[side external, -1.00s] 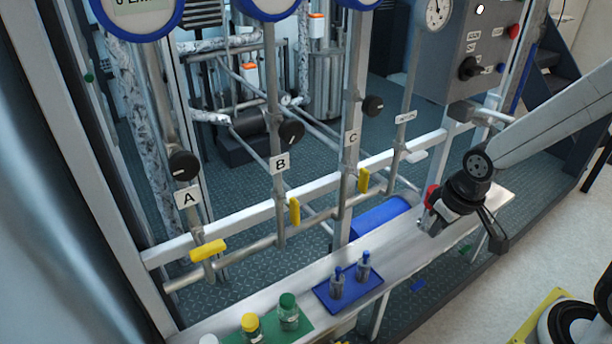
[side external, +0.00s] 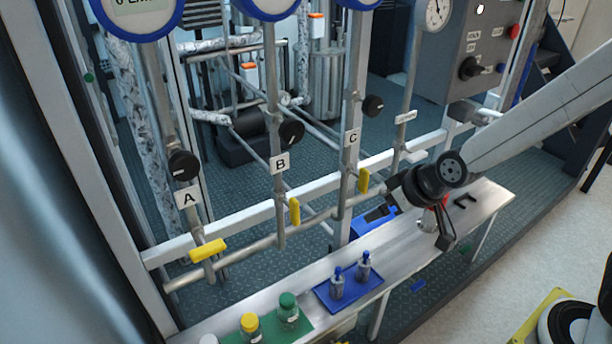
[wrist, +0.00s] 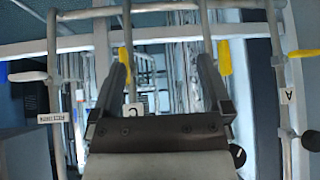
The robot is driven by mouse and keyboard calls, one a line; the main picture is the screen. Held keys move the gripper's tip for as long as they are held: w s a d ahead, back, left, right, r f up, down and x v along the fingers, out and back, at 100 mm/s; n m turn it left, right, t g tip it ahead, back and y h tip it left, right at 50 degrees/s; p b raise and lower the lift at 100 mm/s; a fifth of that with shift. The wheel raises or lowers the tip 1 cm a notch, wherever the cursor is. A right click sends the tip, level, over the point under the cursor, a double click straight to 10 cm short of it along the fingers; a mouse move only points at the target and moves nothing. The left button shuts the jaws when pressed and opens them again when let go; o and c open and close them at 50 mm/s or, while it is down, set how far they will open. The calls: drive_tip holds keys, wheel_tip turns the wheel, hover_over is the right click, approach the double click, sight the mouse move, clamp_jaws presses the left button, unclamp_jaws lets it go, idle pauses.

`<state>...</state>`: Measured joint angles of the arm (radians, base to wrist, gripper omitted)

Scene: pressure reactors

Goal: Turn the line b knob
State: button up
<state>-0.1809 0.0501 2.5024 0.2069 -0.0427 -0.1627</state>
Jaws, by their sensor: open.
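The line B knob (side external: 291,132) is a round black knob on the middle pipe, above the white B label (side external: 280,163). In the wrist view, a dark round piece that looks like this knob (wrist: 238,156) shows partly behind my gripper's right side. My gripper (wrist: 163,66) is open and empty, with its two dark fingers apart. In the side view, my wrist hangs over the right part of the bench, right of and lower than the knob, and apart from it. The fingers are hard to make out there against the blue object.
Yellow handles stand on line A (side external: 208,250), line B (side external: 294,211) and line C (side external: 363,180). The A knob (side external: 183,165) and C knob (side external: 372,106) flank the B knob. A blue tray (side external: 350,293) with two small bottles and a green mat (side external: 268,331) with jars are on the bench.

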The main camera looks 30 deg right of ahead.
sight(295, 133)
drive_tip(key=w+a+r+t, duration=0.2)
drive_tip(key=a+r+t, duration=0.1)
drive_tip(key=a+r, duration=0.1)
drive_tip(key=w+a+r+t, duration=0.2)
drive_tip(key=a+r+t, duration=0.2)
drive_tip(key=w+a+r+t, duration=0.2)
drive_tip(key=a+r+t, duration=0.1)
drive_tip(key=a+r, duration=0.1)
drive_tip(key=shift+w+a+r+n+h, duration=0.15)
drive_tip(key=shift+r+n+h, duration=0.15)
drive_tip(key=shift+r+n, duration=0.15)
drive_tip(key=shift+s+a+r+t+h, duration=0.2)
drive_tip(key=shift+r+t+h, duration=0.1)
drive_tip(key=shift+r+t, duration=0.2)
drive_tip(key=shift+w, duration=0.1)
drive_tip(key=shift+w+f, duration=0.1)
drive_tip(key=shift+w, duration=3.75)
drive_tip(key=c, duration=1.3)
